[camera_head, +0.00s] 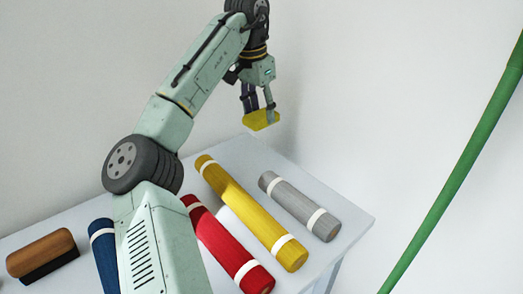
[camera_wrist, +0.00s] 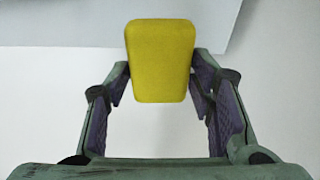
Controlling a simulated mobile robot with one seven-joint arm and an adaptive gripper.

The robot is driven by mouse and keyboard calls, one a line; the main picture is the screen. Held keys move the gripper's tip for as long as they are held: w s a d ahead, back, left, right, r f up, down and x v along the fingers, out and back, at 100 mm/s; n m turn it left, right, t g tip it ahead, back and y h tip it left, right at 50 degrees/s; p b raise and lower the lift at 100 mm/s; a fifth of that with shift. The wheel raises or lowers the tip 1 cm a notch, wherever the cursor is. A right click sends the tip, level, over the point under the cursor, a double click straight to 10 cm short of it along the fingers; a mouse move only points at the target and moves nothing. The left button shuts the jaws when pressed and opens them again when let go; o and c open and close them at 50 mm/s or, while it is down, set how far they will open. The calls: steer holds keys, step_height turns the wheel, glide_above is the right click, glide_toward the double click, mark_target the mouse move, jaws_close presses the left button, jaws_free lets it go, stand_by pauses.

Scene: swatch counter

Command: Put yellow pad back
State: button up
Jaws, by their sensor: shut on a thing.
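The yellow pad (camera_head: 261,121) is a small block with rounded corners. My gripper (camera_head: 258,108) is shut on it and holds it in the air above the far part of the counter, clear of the rolls. In the wrist view the pad (camera_wrist: 160,60) sits between the two fingertips of my gripper (camera_wrist: 160,78), its broad face toward the camera. Its far side is hidden.
On the counter (camera_head: 352,222) lie a yellow roll (camera_head: 250,212), a grey roll (camera_head: 299,205), a red roll (camera_head: 228,246) and a blue roll (camera_head: 103,255), partly behind my arm. A wooden-backed brush (camera_head: 41,254) lies left. A green pole or hose (camera_head: 455,170) crosses the right side.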

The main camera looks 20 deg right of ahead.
glide_above(262, 153)
steer(key=f, duration=0.5)
steer(key=shift+a, duration=0.25)
steer(key=shift+f+p, duration=1.15)
steer(key=shift+f, duration=1.15)
steer(key=o, duration=1)
steer(key=shift+f+b, duration=0.35)
steer(key=shift+b, duration=0.35)
steer(key=r, duration=0.3)
steer(key=a+r, duration=0.1)
steer(key=r, duration=0.3)
steer(key=r+b, duration=0.1)
steer(key=r, duration=0.3)
steer(key=shift+s+a, duration=0.25)
steer(key=shift+a, duration=0.1)
